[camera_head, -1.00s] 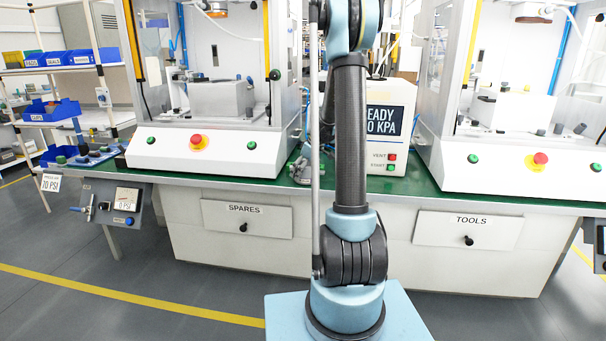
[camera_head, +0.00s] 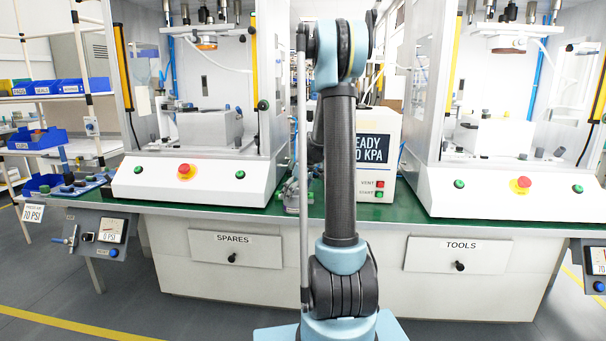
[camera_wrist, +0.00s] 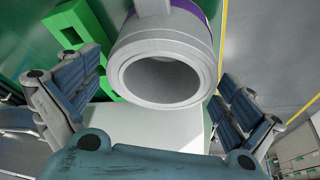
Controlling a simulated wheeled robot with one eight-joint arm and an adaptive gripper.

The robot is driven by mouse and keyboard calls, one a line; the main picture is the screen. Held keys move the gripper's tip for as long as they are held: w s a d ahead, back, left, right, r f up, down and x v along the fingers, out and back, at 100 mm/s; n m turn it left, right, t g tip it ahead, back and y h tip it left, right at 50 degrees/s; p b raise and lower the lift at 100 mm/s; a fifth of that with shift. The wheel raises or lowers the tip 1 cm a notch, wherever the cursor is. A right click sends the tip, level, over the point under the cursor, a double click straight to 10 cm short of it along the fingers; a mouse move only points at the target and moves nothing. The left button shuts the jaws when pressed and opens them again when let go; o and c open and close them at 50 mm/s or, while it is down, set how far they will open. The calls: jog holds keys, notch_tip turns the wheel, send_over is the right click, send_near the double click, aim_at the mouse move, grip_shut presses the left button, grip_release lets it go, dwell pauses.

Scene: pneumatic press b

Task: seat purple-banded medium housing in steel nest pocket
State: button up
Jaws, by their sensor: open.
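The purple-banded housing (camera_wrist: 160,58) shows large in the wrist view as a light grey ring-ended cylinder. Its open bore faces my camera and part of its purple band shows at the top edge. My gripper (camera_wrist: 160,100) is open, with one finger pad left of the housing and one right of it. Gaps show between the pads and the housing. My gripper is out of view in the head view. I cannot make out the steel nest pocket in either view.
A green block with square holes (camera_wrist: 75,32) lies close beside the housing. In the head view, the left press (camera_head: 190,180) and right press (camera_head: 510,190) stand on the green-topped bench. A pressure display box (camera_head: 375,150) stands between them. Blue bins (camera_head: 60,90) are on the left rack.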

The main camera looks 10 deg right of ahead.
jog(key=v, duration=1.3)
jog(key=s+a+m, duration=0.2)
jog(key=s+a, duration=0.1)
jog(key=s, duration=0.9)
jog(key=s+f+m+h, duration=0.1)
jog(key=s+f+m, duration=0.2)
jog(key=s, duration=1.1)
jog(key=s+f+m+h, duration=0.2)
jog(key=s+f+m, duration=0.2)
jog(key=s+f, duration=0.6)
jog(key=s, duration=0.4)
jog(key=shift+s+a+f+g, duration=0.3)
jog(key=shift+s+a+g, duration=0.05)
jog(key=shift+g, duration=0.05)
jog(key=shift+w+f, duration=0.2)
jog(key=shift+w, duration=0.2)
jog(key=shift+c, duration=0.2)
